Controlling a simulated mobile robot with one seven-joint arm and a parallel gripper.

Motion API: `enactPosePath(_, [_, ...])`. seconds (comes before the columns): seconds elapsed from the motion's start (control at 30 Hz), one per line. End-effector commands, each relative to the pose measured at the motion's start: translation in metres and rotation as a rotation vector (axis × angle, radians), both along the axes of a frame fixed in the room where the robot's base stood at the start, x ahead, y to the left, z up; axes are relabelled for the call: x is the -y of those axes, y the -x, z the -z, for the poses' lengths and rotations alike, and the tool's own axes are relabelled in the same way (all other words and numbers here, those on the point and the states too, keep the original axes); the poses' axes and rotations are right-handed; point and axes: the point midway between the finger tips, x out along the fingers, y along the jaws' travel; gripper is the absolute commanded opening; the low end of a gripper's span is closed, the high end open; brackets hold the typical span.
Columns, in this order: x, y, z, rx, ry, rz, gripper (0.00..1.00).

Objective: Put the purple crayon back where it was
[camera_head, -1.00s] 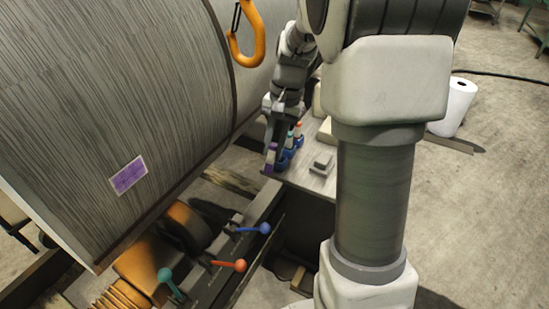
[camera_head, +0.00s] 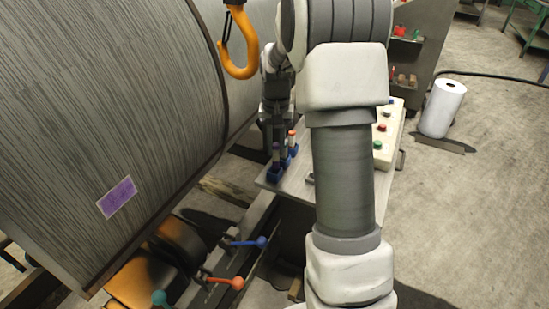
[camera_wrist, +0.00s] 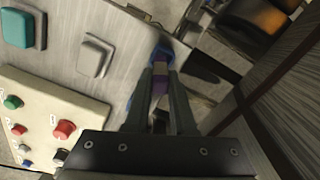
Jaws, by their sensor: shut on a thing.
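My gripper (camera_head: 276,150) is shut on the purple crayon, at the end of the bench top. In the wrist view the purple crayon (camera_wrist: 159,86), with a pale band, stands between the two fingers (camera_wrist: 160,76). A blue holder (camera_head: 274,175) is directly below the gripper; its blue edge also shows in the wrist view (camera_wrist: 186,74). The crayon's lower end is at this holder, but I cannot tell how deep it sits. A second crayon with an orange tip (camera_head: 291,136) stands upright in a blue holder just behind. A purple marked patch (camera_head: 117,197) is on the large drum.
The large grey drum (camera_head: 100,90) is close on the left, with an orange hook (camera_head: 240,55) hanging near it. A button box (camera_head: 388,135) stands on the bench (camera_head: 297,190). Blue and red levers (camera_head: 228,283) are below left.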

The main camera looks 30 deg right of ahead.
Motion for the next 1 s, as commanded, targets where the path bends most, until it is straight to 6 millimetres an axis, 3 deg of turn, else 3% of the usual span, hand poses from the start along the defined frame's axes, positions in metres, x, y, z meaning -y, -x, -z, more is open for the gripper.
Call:
enactPosePath(0.17, [-0.002,-0.005,0.009,-0.001,0.0,0.0,0.0])
enactPosePath(0.4, [-0.002,-0.004,0.042,-0.003,0.001,0.0,0.0])
enactPosePath(0.77, [-0.002,-0.005,0.046,0.0,0.001,0.0,0.0])
enactPosePath(0.8, [-0.002,-0.005,0.045,0.0,0.001,0.0,0.28])
enactPosePath(0.93, [-0.002,-0.004,0.045,0.0,0.001,0.0,0.51])
enactPosePath(1.0, [-0.002,-0.004,0.045,0.0,0.001,0.0,0.53])
